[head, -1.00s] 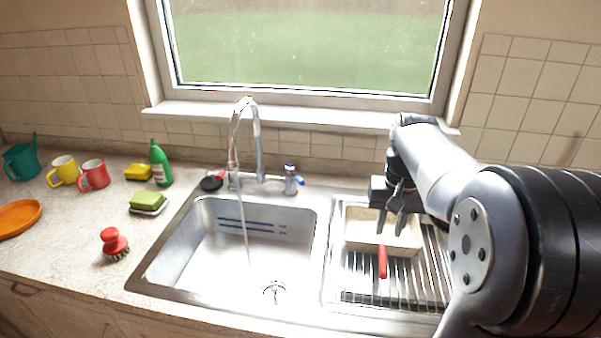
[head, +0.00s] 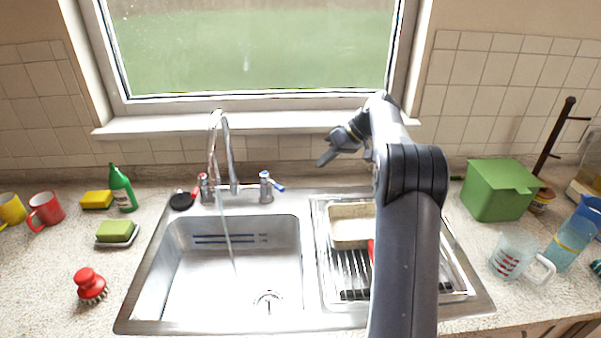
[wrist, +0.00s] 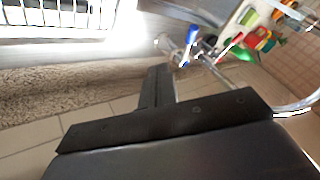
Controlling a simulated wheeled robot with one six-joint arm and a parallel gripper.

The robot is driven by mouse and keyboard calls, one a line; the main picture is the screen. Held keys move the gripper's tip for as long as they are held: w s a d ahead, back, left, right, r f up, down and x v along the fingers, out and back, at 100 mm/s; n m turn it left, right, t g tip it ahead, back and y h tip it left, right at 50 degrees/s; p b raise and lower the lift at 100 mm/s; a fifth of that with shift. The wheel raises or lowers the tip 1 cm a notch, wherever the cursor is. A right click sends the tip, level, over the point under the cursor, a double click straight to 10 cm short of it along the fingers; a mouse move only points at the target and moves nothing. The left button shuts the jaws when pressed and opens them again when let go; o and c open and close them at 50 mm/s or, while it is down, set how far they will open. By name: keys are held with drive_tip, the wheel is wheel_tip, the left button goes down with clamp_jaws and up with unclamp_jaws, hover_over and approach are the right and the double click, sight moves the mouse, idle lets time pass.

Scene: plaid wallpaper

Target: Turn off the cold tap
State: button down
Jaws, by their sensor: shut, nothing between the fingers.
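The cold tap (head: 266,187) is the right-hand valve of the chrome mixer, with a blue lever (head: 277,187) that points right and slightly down. The blue lever also shows in the wrist view (wrist: 186,50). A thin stream of water (head: 229,238) falls from the curved spout (head: 222,150) into the sink (head: 190,290). The hot tap (head: 204,188) with a red lever stands left of the spout. My gripper (head: 322,162) is shut and empty, up and to the right of the cold tap, apart from it. Its dark fingers also show in the wrist view (wrist: 160,85).
A drainer (head: 350,290) right of the sink holds a cream dish (head: 350,225) and a red-handled item. The window sill (head: 250,122) is behind the tap. A green box (head: 497,190) and measuring jug (head: 518,257) stand right; a green bottle (head: 122,190) and sponges stand left.

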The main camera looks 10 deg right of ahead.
sight(272, 183)
drive_tip(key=a+f+p, duration=0.2)
drive_tip(key=a+f, duration=0.4)
drive_tip(key=a, duration=0.3)
drive_tip(key=shift+w+a+f+p, duration=0.25)
drive_tip(key=shift+w+f+p, duration=0.05)
drive_tip(key=shift+w+p, duration=0.15)
drive_tip(key=shift+a+f+b, duration=0.1)
drive_tip(key=shift+b, duration=0.35)
drive_tip(key=m+b, duration=0.1)
drive_tip(key=s+a+m+t+b, duration=0.1)
drive_tip(key=b, duration=0.1)
drive_tip(key=a+m+t+h+b, duration=0.1)
drive_tip(key=shift+s+a+f+b, duration=0.15)
drive_tip(key=shift+s+b, duration=0.1)
drive_tip(key=shift+b, duration=0.15)
drive_tip(key=a, duration=0.1)
drive_tip(key=a+m+b, duration=0.1)
drive_tip(key=m+t+h+b, duration=0.1)
drive_tip(key=shift+s+a+r, duration=0.25)
drive_tip(key=shift+s+a, duration=0.1)
drive_tip(key=shift+a, duration=0.05)
drive_tip(key=shift+b, duration=0.35)
